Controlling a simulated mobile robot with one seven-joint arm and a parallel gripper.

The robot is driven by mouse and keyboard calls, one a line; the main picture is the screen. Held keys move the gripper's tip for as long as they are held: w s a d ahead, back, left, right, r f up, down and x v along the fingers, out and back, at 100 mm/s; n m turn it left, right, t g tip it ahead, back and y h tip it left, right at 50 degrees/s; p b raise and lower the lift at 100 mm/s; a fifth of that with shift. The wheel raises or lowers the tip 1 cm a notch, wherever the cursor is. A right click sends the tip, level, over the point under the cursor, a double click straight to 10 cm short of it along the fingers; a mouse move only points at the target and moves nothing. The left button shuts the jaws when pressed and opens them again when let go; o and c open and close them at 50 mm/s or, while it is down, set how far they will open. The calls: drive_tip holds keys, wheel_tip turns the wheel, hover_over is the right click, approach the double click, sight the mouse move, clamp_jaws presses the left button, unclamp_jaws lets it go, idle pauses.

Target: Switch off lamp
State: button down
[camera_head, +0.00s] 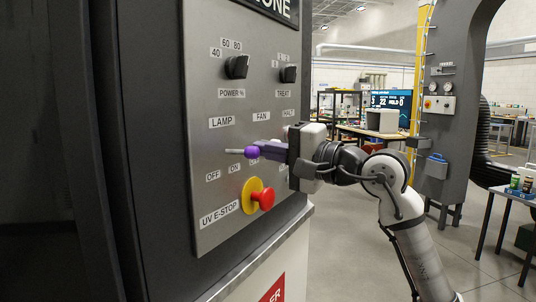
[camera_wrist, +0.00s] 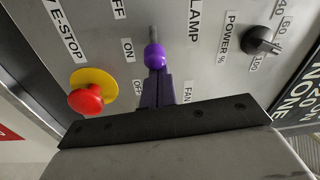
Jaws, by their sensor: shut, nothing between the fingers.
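The lamp switch is a thin silver lever with a purple knob (camera_head: 252,152), below the LAMP label (camera_head: 220,122) and above the OFF and ON labels on the grey panel. In the wrist view the knob (camera_wrist: 154,56) appears on the ON label's side of the lever's base, but the slanted view leaves its true tilt unclear. My gripper (camera_head: 262,150) is shut and empty. Its dark purple fingertips (camera_wrist: 157,78) are right at the knob on its ON-side end; whether they touch cannot be told. My gripper hides part of the FAN switch area in the head view.
A red emergency-stop button (camera_head: 264,199) on a yellow disc sits just below the lamp switch. The POWER knob (camera_head: 237,67) and TREAT knob (camera_head: 289,73) are higher on the panel. Open floor and workbenches lie behind my arm.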

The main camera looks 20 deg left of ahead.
sight(253, 154)
drive_tip(key=s+t+b, duration=0.1)
drive_tip(key=b, duration=0.1)
drive_tip(key=s+m+t+b, duration=0.1)
drive_tip(key=b, duration=0.1)
drive_tip(key=s+m+t+h+b, duration=0.1)
drive_tip(key=s+b, duration=0.1)
drive_tip(key=shift+d+f, duration=0.2)
drive_tip(key=shift+d, duration=0.05)
drive_tip(key=shift+s+r, duration=0.1)
drive_tip(key=shift+r, duration=0.1)
drive_tip(key=shift+s, duration=0.1)
